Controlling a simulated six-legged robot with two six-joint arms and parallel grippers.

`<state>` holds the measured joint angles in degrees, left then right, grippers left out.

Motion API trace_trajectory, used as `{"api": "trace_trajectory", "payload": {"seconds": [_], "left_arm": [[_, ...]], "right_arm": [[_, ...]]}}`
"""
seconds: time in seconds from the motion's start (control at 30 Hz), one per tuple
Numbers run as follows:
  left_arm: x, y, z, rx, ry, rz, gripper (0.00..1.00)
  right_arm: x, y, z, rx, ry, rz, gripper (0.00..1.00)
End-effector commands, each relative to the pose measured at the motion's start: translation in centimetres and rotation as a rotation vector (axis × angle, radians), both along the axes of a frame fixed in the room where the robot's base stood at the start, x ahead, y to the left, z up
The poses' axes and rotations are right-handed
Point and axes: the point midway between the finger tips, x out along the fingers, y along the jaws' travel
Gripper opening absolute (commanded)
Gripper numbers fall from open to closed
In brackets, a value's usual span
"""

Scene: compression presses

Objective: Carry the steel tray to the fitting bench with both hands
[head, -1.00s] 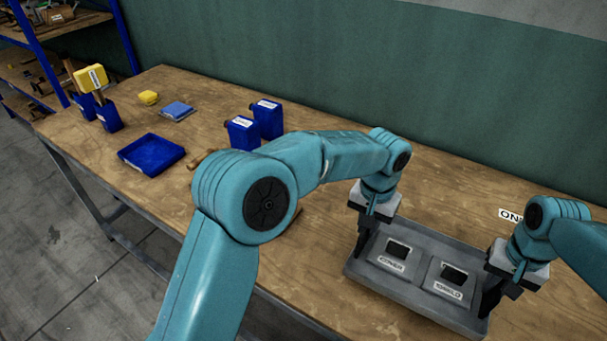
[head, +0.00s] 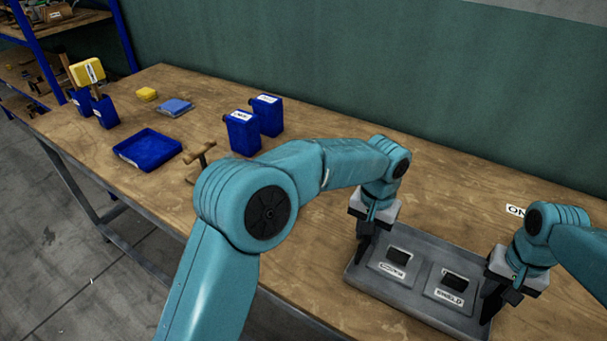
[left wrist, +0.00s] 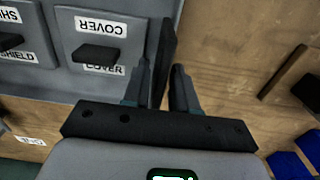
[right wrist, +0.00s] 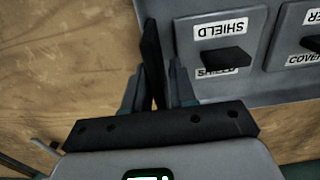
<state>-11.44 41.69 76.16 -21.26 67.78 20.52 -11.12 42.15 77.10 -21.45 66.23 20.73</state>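The grey steel tray (head: 412,311) is at the lower right of the head view. It carries two grey plates with black knobs, labelled COVER (left wrist: 72,42) and SHIELD (right wrist: 240,60). My left gripper (head: 367,240) is at the tray's left end, its fingers either side of a dark upright handle (left wrist: 166,55). My right gripper (head: 488,300) is at the right end, fingers around a matching handle (right wrist: 151,55). Both appear shut on the tray, which moves with them. The tray looks level; I cannot tell how far it is off the bench top.
The wooden bench (head: 300,225) runs to the far left. A green wall (head: 400,80) stands behind. A shelf rack (head: 55,45) is far left.

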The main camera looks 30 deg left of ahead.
Motion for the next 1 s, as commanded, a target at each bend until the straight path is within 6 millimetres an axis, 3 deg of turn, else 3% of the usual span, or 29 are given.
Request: {"api": "trace_trajectory", "payload": {"seconds": [0.3,0.43,0.8,1.0], "left_arm": [[0.0,0.0,0.3,0.000,-0.001,0.000,0.41],[0.1,0.0,1.3,0.000,-0.003,0.001,0.41],[0.0,-0.1,9.3,-0.001,-0.007,0.000,0.41],[0.0,-0.1,11.8,0.000,-0.004,0.000,0.41]], "right_arm": [[0.0,-0.1,0.1,-0.001,0.001,-0.001,0.41],[0.0,-0.1,0.1,-0.001,0.001,-0.001,0.41],[0.0,-0.1,0.1,-0.001,0.001,-0.001,0.41],[0.0,-0.1,0.1,-0.001,0.001,-0.001,0.41]]}}
